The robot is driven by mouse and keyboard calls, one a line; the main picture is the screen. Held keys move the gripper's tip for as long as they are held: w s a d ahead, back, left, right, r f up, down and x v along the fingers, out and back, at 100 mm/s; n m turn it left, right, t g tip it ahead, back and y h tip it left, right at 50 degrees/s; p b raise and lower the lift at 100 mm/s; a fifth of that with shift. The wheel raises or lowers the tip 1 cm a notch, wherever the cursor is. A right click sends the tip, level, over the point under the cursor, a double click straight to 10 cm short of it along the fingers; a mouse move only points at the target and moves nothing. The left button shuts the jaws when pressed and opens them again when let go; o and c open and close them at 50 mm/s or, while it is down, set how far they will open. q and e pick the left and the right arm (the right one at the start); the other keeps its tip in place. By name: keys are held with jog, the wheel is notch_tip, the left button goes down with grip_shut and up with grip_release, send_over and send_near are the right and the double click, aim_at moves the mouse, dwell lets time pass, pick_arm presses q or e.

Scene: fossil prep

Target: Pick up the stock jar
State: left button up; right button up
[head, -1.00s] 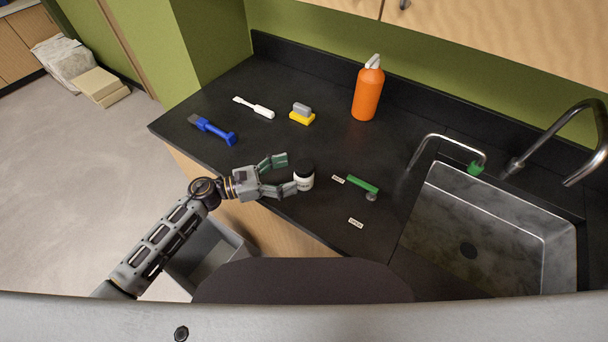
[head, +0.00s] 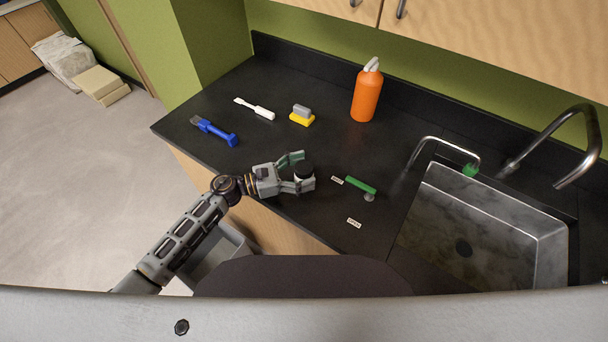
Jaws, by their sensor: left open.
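My left gripper (head: 300,171) reaches in from the left. My right gripper is not in view.
A sink (head: 541,228) is at right.

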pick_arm(q)
jog(key=shift+c, duration=0.2)
dwell(0.3)
jog(key=c, duration=1.2)
